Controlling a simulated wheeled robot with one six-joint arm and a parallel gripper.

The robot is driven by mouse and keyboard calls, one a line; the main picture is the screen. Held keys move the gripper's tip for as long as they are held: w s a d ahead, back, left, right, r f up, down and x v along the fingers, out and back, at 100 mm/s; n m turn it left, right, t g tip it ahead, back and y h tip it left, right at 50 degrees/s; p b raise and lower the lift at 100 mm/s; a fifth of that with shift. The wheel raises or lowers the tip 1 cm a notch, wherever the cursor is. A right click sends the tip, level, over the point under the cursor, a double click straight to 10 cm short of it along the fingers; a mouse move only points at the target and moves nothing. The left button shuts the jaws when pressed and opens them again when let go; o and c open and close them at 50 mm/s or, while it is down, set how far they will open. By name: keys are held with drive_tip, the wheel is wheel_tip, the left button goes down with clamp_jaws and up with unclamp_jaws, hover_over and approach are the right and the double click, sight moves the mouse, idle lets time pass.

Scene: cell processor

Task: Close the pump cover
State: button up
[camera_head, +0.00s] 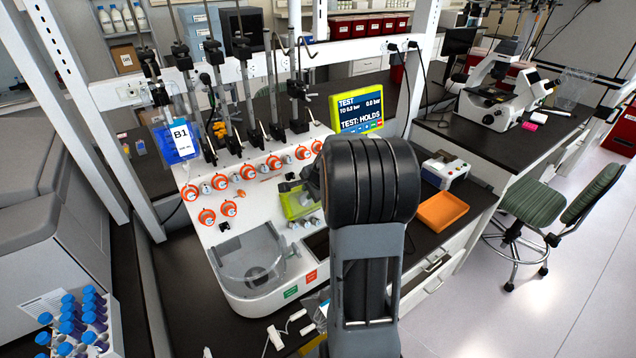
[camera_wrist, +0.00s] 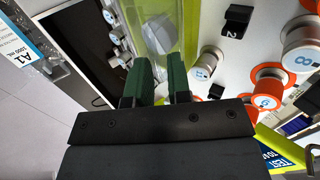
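The pump cover (camera_head: 294,206) is a yellow-green, see-through piece on the white sloping panel of the cell processor, left of my arm in the head view. In the wrist view the cover (camera_wrist: 190,28) shows just beyond my fingertips, with a round grey pump part (camera_wrist: 158,30) behind or inside it. My gripper (camera_wrist: 160,78) has two green fingers, apart with a gap between them. The fingertips overlap the cover's near end in the picture; I cannot tell whether they touch it. My arm hides part of the cover in the head view, and its hinge position is unclear.
Orange-ringed numbered valve knobs (camera_head: 207,216) crowd the panel; several show close on the right in the wrist view (camera_wrist: 268,101). A screen (camera_head: 357,108) reads "TEST: HOLDS". A clear round chamber (camera_head: 251,262) sits at the lower left. An orange tray (camera_head: 442,211) lies right of my arm.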

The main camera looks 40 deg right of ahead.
drive_tip(key=b+v, duration=0.1)
drive_tip(key=v, duration=1)
drive_tip(key=shift+s, duration=0.3)
drive_tip(key=s+a+f+n+b, duration=0.1)
drive_tip(key=s+a+f+n, duration=0.1)
drive_tip(key=s+a+n, duration=0.4)
drive_tip(key=s+a+f+n+g+b, duration=0.1)
drive_tip(key=s+a+f+n+b, duration=0.1)
drive_tip(key=s+a+n, duration=0.5)
drive_tip(key=a+n, duration=0.5)
drive_tip(key=a, duration=0.3)
drive_tip(key=shift+a+g, duration=0.3)
drive_tip(key=shift+a, duration=0.1)
